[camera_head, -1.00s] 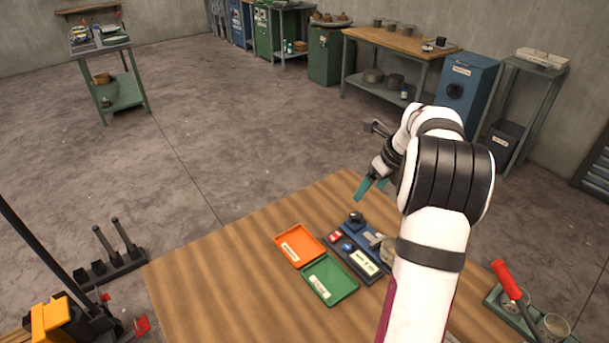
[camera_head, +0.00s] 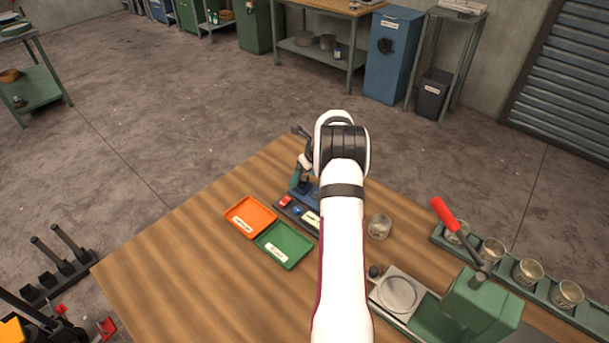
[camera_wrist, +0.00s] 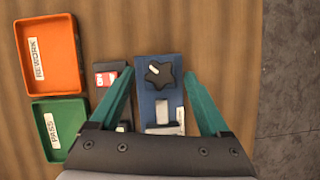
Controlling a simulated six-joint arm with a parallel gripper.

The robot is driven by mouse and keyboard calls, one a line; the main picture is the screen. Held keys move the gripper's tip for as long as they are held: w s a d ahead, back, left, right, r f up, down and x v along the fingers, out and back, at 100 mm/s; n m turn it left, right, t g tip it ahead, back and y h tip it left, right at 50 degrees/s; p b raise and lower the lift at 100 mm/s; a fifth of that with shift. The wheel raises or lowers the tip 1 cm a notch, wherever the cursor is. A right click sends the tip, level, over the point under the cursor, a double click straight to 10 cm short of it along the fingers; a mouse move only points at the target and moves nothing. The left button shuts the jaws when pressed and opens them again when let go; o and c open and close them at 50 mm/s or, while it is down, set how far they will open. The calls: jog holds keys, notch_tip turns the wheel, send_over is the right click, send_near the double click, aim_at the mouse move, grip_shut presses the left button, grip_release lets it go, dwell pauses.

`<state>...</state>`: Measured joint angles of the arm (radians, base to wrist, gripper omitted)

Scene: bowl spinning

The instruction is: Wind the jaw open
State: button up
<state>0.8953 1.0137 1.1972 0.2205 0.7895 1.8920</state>
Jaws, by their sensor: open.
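The fixture is a blue plate (camera_wrist: 147,108) with a black star-shaped knob (camera_wrist: 158,74) at its far end, seen in the wrist view. The knob carries a pale mark. Grey metal jaw pieces (camera_wrist: 163,116) sit nearer on the plate; whether a gap lies between them is hard to tell. My gripper (camera_wrist: 159,72) is open, with one teal finger on each side of the knob in the picture. Contact with the knob cannot be seen. In the head view, my gripper (camera_head: 296,180) is low over the fixture, and my arm hides much of it.
An orange REWORK tray (camera_head: 250,217) and a green PASS tray (camera_head: 284,246) lie left of the fixture. A dark panel with a red button (camera_wrist: 105,80) adjoins it. A glass cup (camera_head: 379,227) and a green press with a red handle (camera_head: 483,305) stand to the right.

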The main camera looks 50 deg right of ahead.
grip_shut()
dwell(0.3)
jog(key=shift+n, duration=0.4)
jog(key=n, duration=0.1)
jog(key=n+y, duration=0.1)
jog(key=n, duration=0.1)
jog(key=n+y, duration=0.1)
jog(key=shift+d+n, duration=0.25)
jog(key=shift+n, duration=0.05)
jog(key=shift+w+d+n+g+y, duration=0.15)
jog(key=shift+n+y, duration=0.15)
jog(key=shift+n, duration=0.5)
jog(key=shift+s+n+g+y, duration=0.15)
jog(key=shift+n+y, duration=0.15)
jog(key=shift+n, duration=0.5)
jog(key=shift+w+n, duration=0.1)
jog(key=shift+n, duration=0.2)
grip_release()
